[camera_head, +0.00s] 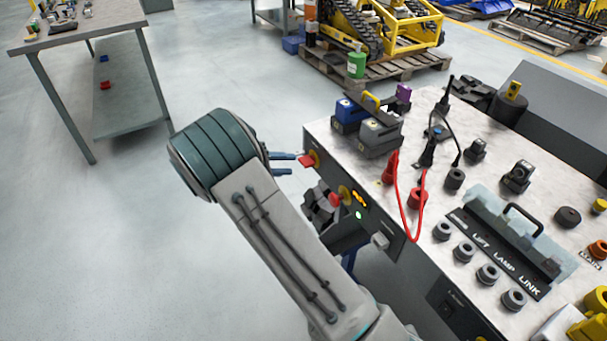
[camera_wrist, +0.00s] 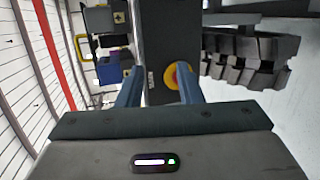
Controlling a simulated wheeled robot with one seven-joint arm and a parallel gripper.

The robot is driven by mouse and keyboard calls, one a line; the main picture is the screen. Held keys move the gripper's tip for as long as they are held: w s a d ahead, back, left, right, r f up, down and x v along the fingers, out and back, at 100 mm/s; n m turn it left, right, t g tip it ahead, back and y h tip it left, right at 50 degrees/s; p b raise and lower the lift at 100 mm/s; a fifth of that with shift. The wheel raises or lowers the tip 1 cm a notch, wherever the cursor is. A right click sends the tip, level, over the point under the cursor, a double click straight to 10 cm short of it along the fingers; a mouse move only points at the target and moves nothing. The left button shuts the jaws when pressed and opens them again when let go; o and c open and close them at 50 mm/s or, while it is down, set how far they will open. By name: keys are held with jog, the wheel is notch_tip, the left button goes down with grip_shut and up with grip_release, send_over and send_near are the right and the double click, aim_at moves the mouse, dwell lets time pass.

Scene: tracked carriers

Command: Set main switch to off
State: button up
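A red switch handle on a yellow plate (camera_head: 308,160), which looks like the main switch, is on the console's front panel near its far left end. My gripper (camera_head: 283,164) is just left of it, its two blue fingers apart with the tips close to the handle. I cannot tell whether they touch it. No object is seen held. In the wrist view the fingers of my gripper (camera_wrist: 159,86) are spread. The handle's exact angle is unclear.
A red button on yellow (camera_head: 336,199) and a lit green lamp (camera_head: 360,215) are lower along the panel. A blue box (camera_head: 349,113) and a grey box (camera_head: 380,133) stand on the console top. A red cable (camera_head: 403,215) hangs over its edge. Open floor lies left.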

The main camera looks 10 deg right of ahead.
aim_at(304, 161)
jog(key=w+a+f+n+t+h+b, duration=0.1)
jog(key=w+a+f+t+h+b, duration=0.2)
jog(key=a+f, duration=0.35)
jog(key=shift+t, duration=0.3)
jog(key=x, duration=0.9)
jog(key=f+x, duration=0.1)
jog(key=x, duration=0.4)
jog(key=shift+d, duration=0.1)
grip_shut()
